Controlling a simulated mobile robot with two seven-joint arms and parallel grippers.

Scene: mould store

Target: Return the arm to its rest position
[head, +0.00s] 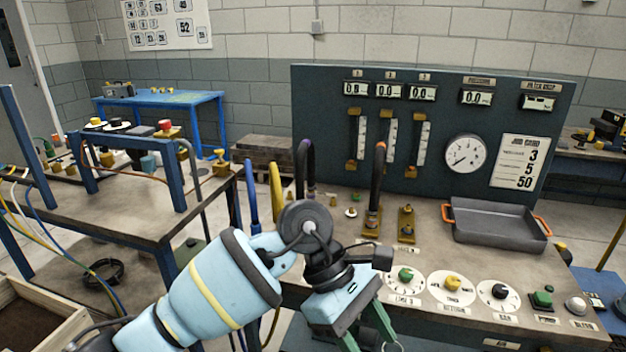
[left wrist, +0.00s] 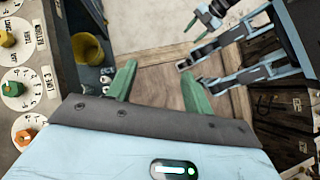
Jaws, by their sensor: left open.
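My left arm (head: 220,285) is light blue with a yellow band and comes in from the lower left in the head view. It reaches over the front of the grey control bench. My left gripper (head: 366,332) points down near the bench's front edge, left of the green dial (head: 405,275). In the left wrist view the left gripper (left wrist: 158,88) has its two green fingers apart with nothing between them. My right gripper is not seen in the head view.
A grey tray (head: 497,232) with orange handles stands on the bench's right. Hoses, including a black one (head: 376,190), rise behind my arm. A side table (head: 110,205) with a blue frame stands left. In the wrist view, a yellow knob (left wrist: 87,50) is left of the fingers.

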